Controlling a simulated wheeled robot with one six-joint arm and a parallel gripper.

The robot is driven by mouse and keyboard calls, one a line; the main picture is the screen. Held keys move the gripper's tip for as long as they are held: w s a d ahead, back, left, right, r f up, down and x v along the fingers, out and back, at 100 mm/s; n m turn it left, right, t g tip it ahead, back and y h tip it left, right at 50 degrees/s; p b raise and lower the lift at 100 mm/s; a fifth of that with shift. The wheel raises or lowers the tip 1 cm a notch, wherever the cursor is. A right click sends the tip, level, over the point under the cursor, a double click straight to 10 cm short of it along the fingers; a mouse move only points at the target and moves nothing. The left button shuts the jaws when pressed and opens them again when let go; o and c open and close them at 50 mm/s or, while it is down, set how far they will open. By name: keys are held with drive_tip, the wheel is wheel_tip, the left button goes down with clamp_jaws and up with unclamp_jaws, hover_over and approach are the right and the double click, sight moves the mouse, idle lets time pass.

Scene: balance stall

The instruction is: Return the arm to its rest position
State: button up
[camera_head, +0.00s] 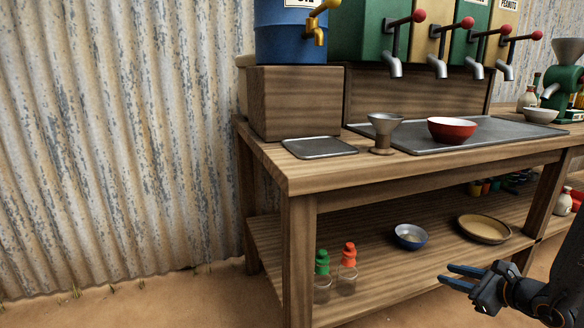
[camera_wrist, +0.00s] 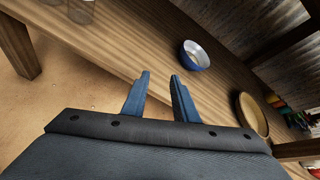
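My gripper (camera_head: 462,277) is at the lower right of the head view, in front of the wooden bench's lower shelf. Its two blue fingers are apart with nothing between them. In the wrist view the fingers (camera_wrist: 160,92) point toward the shelf edge, also apart and empty. My dark arm comes in from the right edge of the head view. The gripper touches nothing that I can see.
The wooden bench (camera_head: 330,176) holds a metal funnel cup (camera_head: 383,132) and red bowl (camera_head: 452,130) below lever taps. On its lower shelf are a blue bowl (camera_head: 410,236), a tan dish (camera_head: 484,229) and two capped bottles (camera_head: 347,268). Bare floor lies at lower left.

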drive_tip(key=s+a+r+n+g+y, duration=0.15)
drive_tip(key=s+a+n+g, duration=0.3)
drive_tip(key=a, duration=0.45)
drive_tip(key=s+a+r+n+g+y, duration=0.1)
drive_tip(key=s+a+n+g+y, duration=0.15)
drive_tip(key=a+n, duration=0.55)
drive_tip(key=s+a+r+n+g+h, duration=0.2)
drive_tip(key=s+a+r+n, duration=0.2)
drive_tip(key=s+a+n, duration=0.4)
drive_tip(key=s+a+r+n+g+h, duration=0.15)
drive_tip(key=s+a+r+n, duration=0.25)
drive_tip(key=s+a+n, duration=0.45)
drive_tip(key=s+a+r+n+g+h, duration=0.2)
drive_tip(key=s+a+r+n+h, duration=0.25)
drive_tip(key=a, duration=0.65)
drive_tip(key=d+r+m+p, duration=0.3)
drive_tip(key=d+r+p, duration=0.7)
drive_tip(key=r+p, duration=0.3)
drive_tip(key=s+d+r+m+p, duration=0.1)
drive_tip(key=d+r+m+p, duration=0.2)
drive_tip(key=d+r+p, duration=0.7)
wheel_tip(320, 180, up, 3)
drive_tip(key=p, duration=1)
drive_tip(key=shift+s+d, duration=0.2)
drive_tip(key=shift+s, duration=0.1)
